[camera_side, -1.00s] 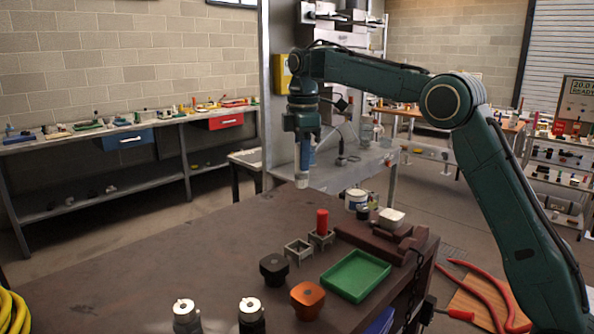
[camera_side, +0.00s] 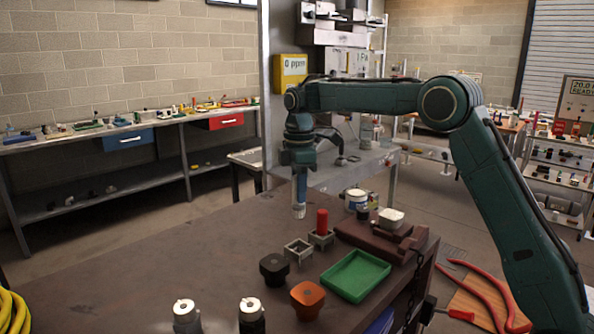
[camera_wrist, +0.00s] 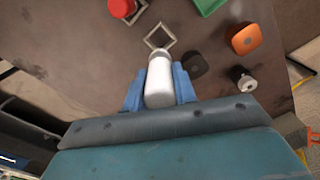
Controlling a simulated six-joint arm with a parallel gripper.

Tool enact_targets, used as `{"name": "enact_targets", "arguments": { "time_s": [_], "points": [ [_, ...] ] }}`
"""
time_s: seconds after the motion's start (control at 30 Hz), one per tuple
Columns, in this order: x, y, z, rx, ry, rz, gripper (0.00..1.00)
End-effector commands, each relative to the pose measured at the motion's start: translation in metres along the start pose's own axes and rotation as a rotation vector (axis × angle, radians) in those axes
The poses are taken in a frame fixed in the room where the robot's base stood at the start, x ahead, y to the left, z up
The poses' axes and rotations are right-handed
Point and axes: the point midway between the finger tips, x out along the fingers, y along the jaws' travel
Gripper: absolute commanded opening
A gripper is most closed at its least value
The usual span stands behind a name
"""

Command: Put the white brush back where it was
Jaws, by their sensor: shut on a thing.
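My gripper (camera_wrist: 160,88) is shut on the white brush (camera_wrist: 159,80), with a blue finger on each side of it in the wrist view. In the side view the brush (camera_side: 299,198) hangs upright below my gripper (camera_side: 300,172), its lower end above the bench top. Two square grey holders stand on the bench to the right of and below the brush. The nearer holder (camera_side: 299,252) is empty; it also shows in the wrist view (camera_wrist: 160,36), just beyond the brush tip. The farther holder (camera_side: 322,238) has a red cylinder (camera_side: 322,220) standing in it.
A black knob (camera_side: 274,267), an orange knob (camera_side: 307,297) and a green tray (camera_side: 355,277) are near the holders. A white tub (camera_side: 356,199) stands behind. Two white-topped fittings (camera_side: 185,312) are at the front edge.

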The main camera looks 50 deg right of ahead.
Motion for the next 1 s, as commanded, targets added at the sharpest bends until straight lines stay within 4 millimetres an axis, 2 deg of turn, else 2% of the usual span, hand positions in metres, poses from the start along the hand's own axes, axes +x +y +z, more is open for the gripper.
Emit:
{"name": "enact_targets", "arguments": {
  "time_s": [0.2,0.4,0.77,1.0],
  "points": [
    [0.043,-0.001,0.001,0.000,-0.002,-0.004,0.04],
    [0.071,0.000,0.000,0.000,-0.001,-0.001,0.04],
    [0.082,0.000,0.000,0.001,0.000,0.001,0.04],
    [0.105,0.000,0.000,0.001,-0.001,-0.002,0.04]
  ]
}}
